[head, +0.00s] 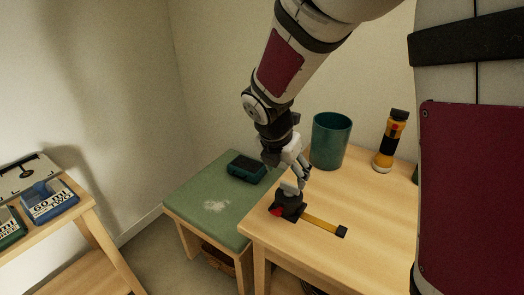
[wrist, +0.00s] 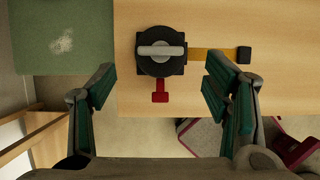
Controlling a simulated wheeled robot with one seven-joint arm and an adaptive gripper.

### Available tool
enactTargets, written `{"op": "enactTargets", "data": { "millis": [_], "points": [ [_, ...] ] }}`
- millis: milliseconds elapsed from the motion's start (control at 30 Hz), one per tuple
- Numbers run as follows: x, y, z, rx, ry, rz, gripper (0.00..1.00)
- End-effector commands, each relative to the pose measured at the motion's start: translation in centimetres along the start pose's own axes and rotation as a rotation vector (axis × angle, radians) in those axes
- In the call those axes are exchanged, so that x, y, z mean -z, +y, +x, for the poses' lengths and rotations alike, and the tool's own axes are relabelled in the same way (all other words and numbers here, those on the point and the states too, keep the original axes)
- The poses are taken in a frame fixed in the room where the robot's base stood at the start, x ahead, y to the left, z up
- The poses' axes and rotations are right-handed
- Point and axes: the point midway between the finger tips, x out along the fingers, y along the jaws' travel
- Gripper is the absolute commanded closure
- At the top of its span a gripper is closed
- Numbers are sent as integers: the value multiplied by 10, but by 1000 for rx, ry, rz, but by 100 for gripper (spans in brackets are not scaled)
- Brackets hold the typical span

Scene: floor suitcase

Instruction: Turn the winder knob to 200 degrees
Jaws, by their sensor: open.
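The winder (head: 287,204) is a dark block on the near left part of the wooden table. Its knob (head: 291,187) is a dark disc with a light grey bar on top. In the wrist view the knob's bar (wrist: 160,51) lies level, left to right. A yellow strap (head: 321,223) with a black end runs out to the right, and a red tab (wrist: 160,91) sticks out on the near side. My gripper (head: 303,177) is just above the knob. In the wrist view its fingers (wrist: 160,77) are open and empty, apart on either side, with the knob beyond them.
A teal cup (head: 330,142) and a yellow-black flashlight (head: 390,142) stand behind on the table (head: 370,225). A green-topped stool (head: 190,198) with a dark box (head: 247,169) is at left. The front table area is clear.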

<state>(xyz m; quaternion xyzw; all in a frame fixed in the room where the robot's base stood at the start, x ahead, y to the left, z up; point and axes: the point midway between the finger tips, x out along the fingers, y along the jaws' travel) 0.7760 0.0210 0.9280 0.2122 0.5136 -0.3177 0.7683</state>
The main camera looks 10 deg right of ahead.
Motion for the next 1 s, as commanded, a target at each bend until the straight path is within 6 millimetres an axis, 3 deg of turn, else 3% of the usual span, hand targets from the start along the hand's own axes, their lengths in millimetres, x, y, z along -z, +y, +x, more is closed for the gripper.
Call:
{"op": "enactTargets", "data": {
  "millis": [100, 333, 800, 1000],
  "points": [
    [1, -1, 26, 5, 0, 0, 30],
    [0, 0, 58, 2, 0, 2, 30],
    [0, 0, 68, -1, 0, 2, 30],
    [0, 0, 68, -1, 0, 2, 75]
  ]
}}
